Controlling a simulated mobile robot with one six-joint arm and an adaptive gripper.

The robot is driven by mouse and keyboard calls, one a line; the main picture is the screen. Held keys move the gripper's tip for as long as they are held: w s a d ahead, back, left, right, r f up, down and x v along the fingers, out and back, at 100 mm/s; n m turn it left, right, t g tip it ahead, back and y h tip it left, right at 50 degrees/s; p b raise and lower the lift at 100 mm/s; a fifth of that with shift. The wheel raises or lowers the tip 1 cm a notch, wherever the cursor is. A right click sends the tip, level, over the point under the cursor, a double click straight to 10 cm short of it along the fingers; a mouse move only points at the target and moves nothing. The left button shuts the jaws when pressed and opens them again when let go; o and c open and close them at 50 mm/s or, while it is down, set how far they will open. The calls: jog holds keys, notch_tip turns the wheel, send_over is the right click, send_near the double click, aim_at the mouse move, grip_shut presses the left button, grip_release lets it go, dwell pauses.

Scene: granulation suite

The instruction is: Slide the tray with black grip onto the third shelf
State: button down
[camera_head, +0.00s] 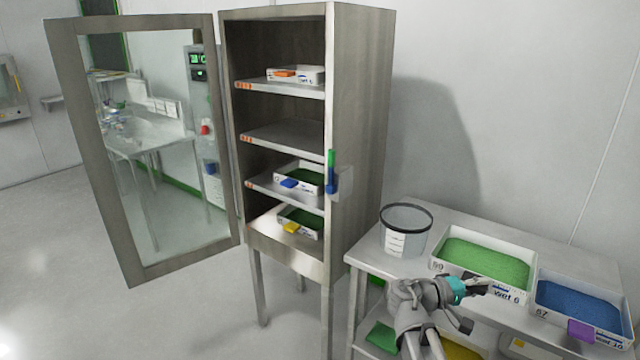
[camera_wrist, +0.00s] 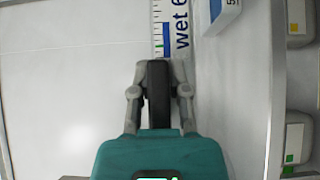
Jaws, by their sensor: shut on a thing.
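The tray with black grip (camera_head: 447,269) is white, filled with green granules and marked "wet 6". It rests on the steel table, and its label shows in the wrist view (camera_wrist: 181,28). My gripper (camera_head: 482,285) is at the tray's front, shut on the black grip (camera_wrist: 158,90) in the wrist view. The steel cabinet (camera_head: 358,130) stands open to the left. Its shelf second from the top (camera_head: 285,138) is empty. The top shelf (camera_head: 280,88) holds a tray with orange grip, the one below the empty shelf (camera_head: 265,188) a blue-grip tray, and the bottom a yellow-grip tray.
The cabinet's glass door (camera_head: 150,160) is swung open to the left. A grey-rimmed bucket (camera_head: 404,240) stands left of the tray on the table. A tray of blue granules with purple grip (camera_head: 581,330) stands close on the right. More trays are on the table's lower level.

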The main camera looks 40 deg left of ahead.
notch_tip(320, 180, up, 11)
jog(key=p, duration=1)
jog(key=shift+f, duration=0.1)
jog(key=shift+d, duration=0.1)
